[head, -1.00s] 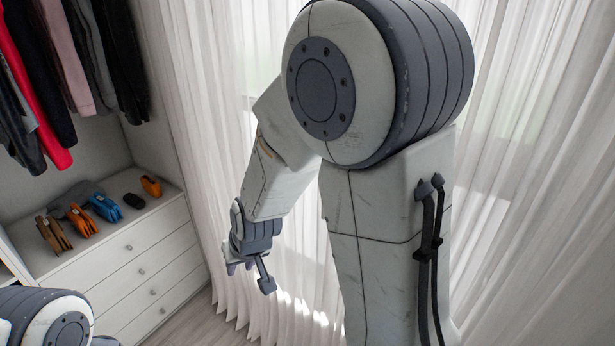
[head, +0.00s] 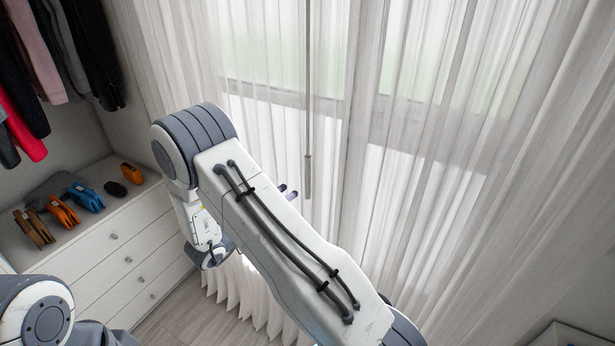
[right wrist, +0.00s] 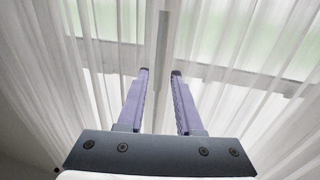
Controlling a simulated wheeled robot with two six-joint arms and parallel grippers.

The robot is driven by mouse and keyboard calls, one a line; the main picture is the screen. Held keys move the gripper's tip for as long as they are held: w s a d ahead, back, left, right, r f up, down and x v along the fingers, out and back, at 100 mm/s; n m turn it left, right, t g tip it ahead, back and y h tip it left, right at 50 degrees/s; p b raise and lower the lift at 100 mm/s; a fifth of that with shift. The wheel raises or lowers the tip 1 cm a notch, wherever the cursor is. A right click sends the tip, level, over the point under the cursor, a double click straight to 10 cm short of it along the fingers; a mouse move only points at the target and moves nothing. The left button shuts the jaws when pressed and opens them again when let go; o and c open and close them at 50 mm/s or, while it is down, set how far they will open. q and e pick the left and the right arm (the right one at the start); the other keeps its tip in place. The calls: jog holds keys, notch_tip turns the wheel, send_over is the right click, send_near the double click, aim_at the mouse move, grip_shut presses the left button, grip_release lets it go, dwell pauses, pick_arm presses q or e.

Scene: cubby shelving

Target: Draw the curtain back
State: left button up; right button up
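A sheer white curtain (head: 410,190) hangs across the window in the head view, with folds reaching near the floor. A thin grey wand (head: 308,120) hangs in front of it, ending in a thicker grip. My right gripper (head: 288,192) is mostly hidden behind my right arm; its purple fingertips show just left of the wand's lower end. In the right wrist view my right gripper (right wrist: 160,74) is open and empty. The wand (right wrist: 163,65) shows between and beyond its fingers, and the curtain (right wrist: 225,110) fills the background. My left gripper is not in view.
A white drawer unit (head: 125,245) stands at the left, with wallets (head: 62,211) and other small items on top. Clothes (head: 50,50) hang above it. A pale box-like edge (head: 570,336) shows at lower right. Wooden floor (head: 190,312) is visible below.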

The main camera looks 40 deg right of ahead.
aim_at(306, 179)
jog(key=d+p, duration=0.1)
jog(key=d, duration=0.1)
jog(key=w+d+p, duration=0.1)
jog(key=d, duration=0.2)
jog(key=d+p, duration=0.1)
jog(key=d, duration=0.2)
jog(key=shift+w+d+r, duration=0.1)
jog(key=shift+w+d, duration=0.1)
jog(key=shift+w, duration=0.1)
jog(key=shift+w+d+p, duration=0.1)
jog(key=shift+d+p, duration=0.25)
jog(key=shift+d, duration=0.05)
grip_shut()
dwell(0.7)
